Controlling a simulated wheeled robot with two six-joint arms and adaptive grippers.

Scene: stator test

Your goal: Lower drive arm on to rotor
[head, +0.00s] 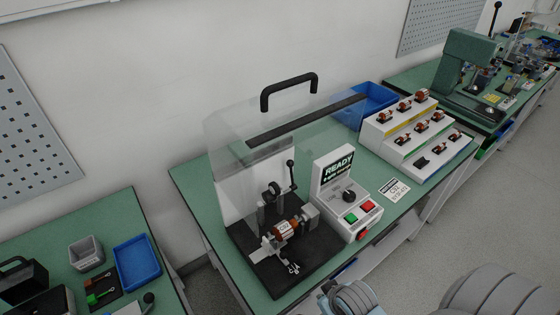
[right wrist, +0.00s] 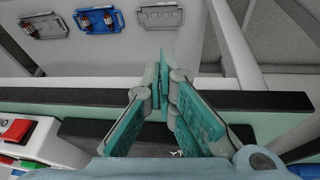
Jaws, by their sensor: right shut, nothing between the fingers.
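The rotor (head: 287,230), copper-orange with a white label, lies in the test fixture (head: 268,262) on a black base. The drive arm (head: 273,190) with a dark wheel stands behind the rotor. Its lever with a black ball knob (head: 290,164) points up. The arm looks raised, with the wheel apart from the rotor. My right gripper (right wrist: 163,75) is shut and empty in the right wrist view, its teal fingers together. The rotor and drive arm cannot be made out in that view. My left gripper is not in view.
A clear cover with a black handle (head: 289,88) is up above the fixture. A control box (head: 340,195) reading READY stands at its right; its red button (right wrist: 17,130) shows at the wrist view's left. A stepped rack (head: 385,136) and blue bin (head: 368,105) stand behind.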

